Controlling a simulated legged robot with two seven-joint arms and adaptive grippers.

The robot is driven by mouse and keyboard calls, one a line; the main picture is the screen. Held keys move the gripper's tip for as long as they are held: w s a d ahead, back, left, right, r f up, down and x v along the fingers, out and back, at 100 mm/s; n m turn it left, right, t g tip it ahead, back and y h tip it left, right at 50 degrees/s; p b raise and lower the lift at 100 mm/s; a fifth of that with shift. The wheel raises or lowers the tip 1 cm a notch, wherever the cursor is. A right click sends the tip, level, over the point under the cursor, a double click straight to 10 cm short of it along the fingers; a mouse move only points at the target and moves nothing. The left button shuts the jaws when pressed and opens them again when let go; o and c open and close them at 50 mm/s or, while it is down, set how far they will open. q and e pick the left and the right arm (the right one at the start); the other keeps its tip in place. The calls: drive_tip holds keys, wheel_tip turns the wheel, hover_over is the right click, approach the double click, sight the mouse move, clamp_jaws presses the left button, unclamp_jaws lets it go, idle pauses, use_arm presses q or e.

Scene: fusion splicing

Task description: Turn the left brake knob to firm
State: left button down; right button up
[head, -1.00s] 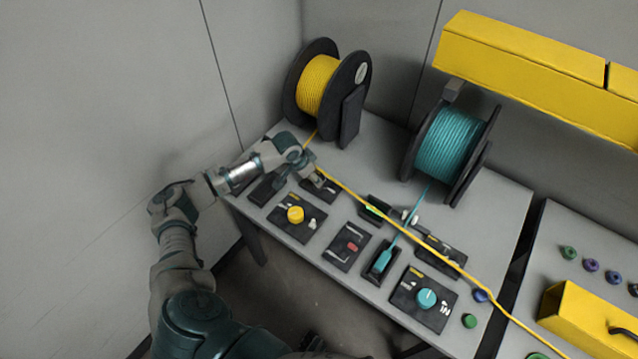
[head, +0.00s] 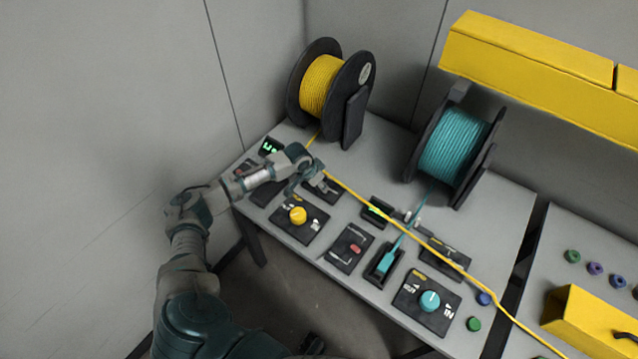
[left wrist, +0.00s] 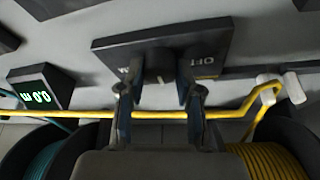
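The left brake panel (left wrist: 215,40) is a dark plate with white lettering in the left wrist view; "OFF" reads at one end and a letter "M" shows at the other. Its dark round knob (left wrist: 158,66) has a pale pointer mark and sits between my left fingers. My left gripper (left wrist: 159,78) is open, with one finger on each side of the knob; I cannot tell whether they touch it. In the head view, the same panel (head: 331,196) is partly covered by my left gripper (head: 314,184). My right gripper is out of view.
The yellow cable (head: 395,220) runs from the yellow spool (head: 320,85) past my gripper across the table. A panel with a yellow knob (head: 297,214) lies in front. A teal spool (head: 452,145) stands to the right. A lit display (head: 270,146) is behind my wrist.

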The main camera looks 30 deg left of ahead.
use_arm(q)
drive_tip(key=shift+a, duration=0.1)
drive_tip(key=shift+m+p, duration=0.6)
drive_tip(key=shift+m, duration=0.2)
drive_tip(key=shift+m+g+h, duration=0.3)
drive_tip(key=shift+m+h, duration=0.2)
drive_tip(key=shift+m, duration=0.2)
drive_tip(key=shift+a+m, duration=0.15)
drive_tip(key=shift+m, duration=0.35)
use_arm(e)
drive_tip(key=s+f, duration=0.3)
use_arm(q)
drive_tip(key=shift+f+m+g+h, duration=0.15)
drive_tip(key=shift+m+g+h, duration=0.25)
drive_tip(key=shift+m, duration=1)
drive_tip(key=m+b, duration=0.1)
drive_tip(key=m, duration=0.1)
drive_tip(key=m+g+b, duration=0.1)
drive_tip(key=m, duration=0.1)
drive_tip(key=shift+w+g+h, duration=0.1)
drive_tip(key=shift+g+h, duration=0.2)
drive_tip(key=shift+h, duration=0.1)
drive_tip(key=shift+m+b, duration=0.45)
drive_tip(key=shift+m, duration=0.15)
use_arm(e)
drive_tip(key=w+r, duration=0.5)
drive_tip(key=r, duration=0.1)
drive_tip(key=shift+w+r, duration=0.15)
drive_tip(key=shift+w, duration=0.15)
